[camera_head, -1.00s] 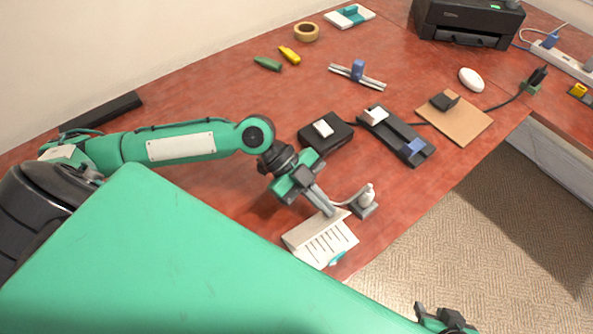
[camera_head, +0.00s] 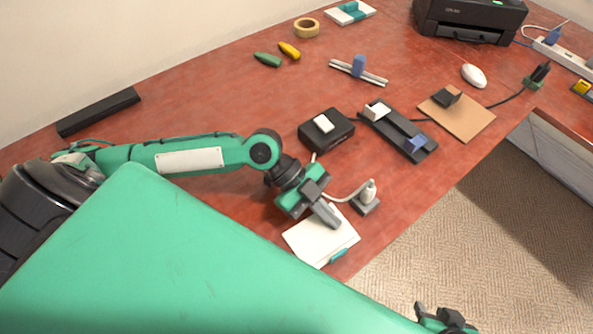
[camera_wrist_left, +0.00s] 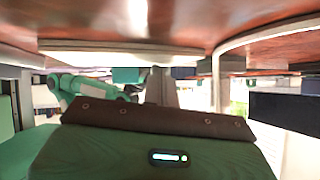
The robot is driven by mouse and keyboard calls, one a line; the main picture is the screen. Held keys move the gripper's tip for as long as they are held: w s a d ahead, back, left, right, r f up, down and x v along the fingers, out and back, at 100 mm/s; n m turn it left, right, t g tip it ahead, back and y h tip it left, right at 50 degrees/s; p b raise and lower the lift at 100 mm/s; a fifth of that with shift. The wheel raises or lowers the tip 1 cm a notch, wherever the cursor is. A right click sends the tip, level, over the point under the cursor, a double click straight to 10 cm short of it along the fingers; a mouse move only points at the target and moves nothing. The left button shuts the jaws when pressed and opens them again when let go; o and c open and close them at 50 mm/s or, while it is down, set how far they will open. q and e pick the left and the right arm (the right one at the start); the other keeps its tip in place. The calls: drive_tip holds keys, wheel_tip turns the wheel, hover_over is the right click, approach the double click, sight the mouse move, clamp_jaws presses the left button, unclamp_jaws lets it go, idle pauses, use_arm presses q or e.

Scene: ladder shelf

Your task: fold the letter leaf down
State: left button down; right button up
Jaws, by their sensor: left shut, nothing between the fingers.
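The letter (camera_head: 312,243) lies near the front edge of the red desk, a white sheet with a small teal piece (camera_head: 339,255) at its lower right edge. Its leaf lies flat over it, and the printed lines are hidden. My left gripper (camera_head: 333,221) is shut and empty, its fingertips over the letter's upper right part. Whether they touch it I cannot tell. The left wrist view shows a pale flat slab, likely the letter (camera_wrist_left: 120,52), beside the grey fingers (camera_wrist_left: 161,87). My right gripper (camera_head: 445,318) is partly cut off at the bottom; its fingers are unclear.
A grey stand with a white bulb-like piece (camera_head: 368,192) stands close right of my left gripper. A black box (camera_head: 340,134) and a black tray (camera_head: 405,138) lie behind. A brown board (camera_head: 465,118) is further right. The desk's front edge is close to the letter.

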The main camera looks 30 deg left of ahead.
use_arm(q)
drive_tip(key=shift+f, duration=0.1)
wheel_tip(320, 180, up, 8)
drive_tip(key=p, duration=0.6)
idle(0.4)
idle(0.4)
